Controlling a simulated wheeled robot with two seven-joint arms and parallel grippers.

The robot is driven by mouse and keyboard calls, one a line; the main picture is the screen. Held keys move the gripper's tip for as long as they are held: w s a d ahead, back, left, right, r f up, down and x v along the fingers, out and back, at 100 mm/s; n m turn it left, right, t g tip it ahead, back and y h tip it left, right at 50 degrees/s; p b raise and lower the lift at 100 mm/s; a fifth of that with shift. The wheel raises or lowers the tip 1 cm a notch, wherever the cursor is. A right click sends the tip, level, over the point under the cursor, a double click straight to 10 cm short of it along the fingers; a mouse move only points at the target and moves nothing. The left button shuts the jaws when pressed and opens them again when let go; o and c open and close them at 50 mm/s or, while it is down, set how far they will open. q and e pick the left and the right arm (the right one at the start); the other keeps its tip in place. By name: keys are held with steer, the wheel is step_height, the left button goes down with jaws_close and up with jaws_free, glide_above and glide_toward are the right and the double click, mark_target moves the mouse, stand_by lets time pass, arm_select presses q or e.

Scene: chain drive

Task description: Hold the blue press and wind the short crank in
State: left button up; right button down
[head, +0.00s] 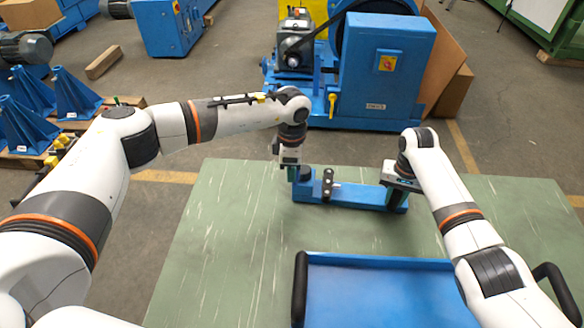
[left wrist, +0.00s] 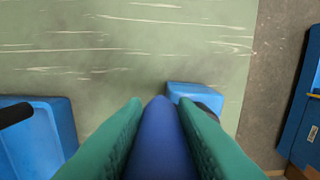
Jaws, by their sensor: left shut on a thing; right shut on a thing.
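The blue press (head: 350,195) lies lengthwise on the green table, with a raised block and a dark round part at its left end. A small dark upright piece (head: 327,186) stands on it near that end. My left gripper (head: 292,174) is at the left end; in the left wrist view its green fingers (left wrist: 160,125) are shut on a dark blue handle-like piece (left wrist: 160,145), with a lighter blue block (left wrist: 190,90) just beyond. I cannot tell for sure whether this piece is the short crank's handle. My right gripper (head: 396,197) is shut at the press's right end; its grip is mostly hidden.
A blue tray (head: 385,290) with black side handles is close in front of the press. The green table (head: 220,240) is clear on the left. A blue machine (head: 385,75) stands on the floor beyond the table's far edge.

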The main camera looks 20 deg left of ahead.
stand_by(0.8)
arm_select(q)
steer(key=o, duration=1)
steer(key=shift+r, duration=0.1)
step_height(320, 180, up, 12)
steer(key=shift+f, duration=0.1)
